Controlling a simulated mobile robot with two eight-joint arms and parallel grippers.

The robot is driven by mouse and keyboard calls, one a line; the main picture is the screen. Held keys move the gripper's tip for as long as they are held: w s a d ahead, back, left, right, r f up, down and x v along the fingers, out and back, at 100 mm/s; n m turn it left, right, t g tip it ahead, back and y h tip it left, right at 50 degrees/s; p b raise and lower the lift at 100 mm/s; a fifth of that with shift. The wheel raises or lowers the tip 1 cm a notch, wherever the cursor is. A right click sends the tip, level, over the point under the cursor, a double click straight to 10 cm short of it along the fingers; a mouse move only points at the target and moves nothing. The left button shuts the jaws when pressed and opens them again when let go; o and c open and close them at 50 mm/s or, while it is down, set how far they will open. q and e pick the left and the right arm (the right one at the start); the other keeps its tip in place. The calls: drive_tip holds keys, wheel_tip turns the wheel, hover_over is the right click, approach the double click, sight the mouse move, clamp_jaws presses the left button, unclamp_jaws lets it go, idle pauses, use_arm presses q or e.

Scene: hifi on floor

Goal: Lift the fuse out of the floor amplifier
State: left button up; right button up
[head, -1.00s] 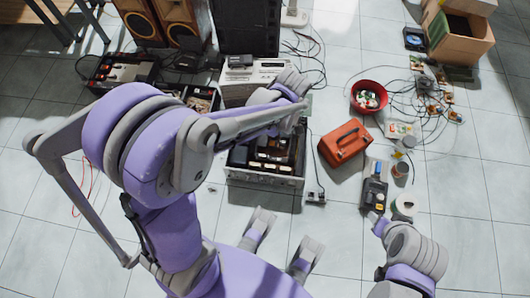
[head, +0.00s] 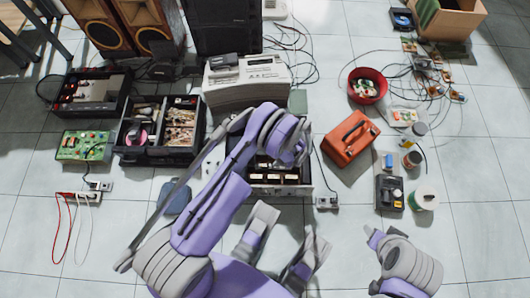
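The floor amplifier (head: 278,190) is an open metal chassis at the middle of the head view, with dark blocks in a row along its front. My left arm reaches over it from the lower left and covers its left and rear parts. My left gripper (head: 298,152) is over the amplifier's inside; its fingertips are too hidden to tell whether they are open or shut. I cannot make out the fuse. My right gripper (head: 376,238) is low over bare floor at the lower right, below the black meter-like device; its finger gap is unclear.
A red toolbox (head: 350,138) stands right of the amplifier and a white-grey device (head: 248,84) behind it. A black parts case (head: 160,130) and a green circuit board (head: 84,146) lie left. The black device (head: 390,193) and a spool (head: 424,198) lie right. Front floor is mostly clear.

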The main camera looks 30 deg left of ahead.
use_arm(q)
drive_tip(key=b+x, duration=0.1)
drive_tip(key=x, duration=0.4)
drive_tip(key=b+x, duration=0.2)
drive_tip(key=x, duration=0.3)
drive_tip(key=shift+a, duration=0.15)
clamp_jaws()
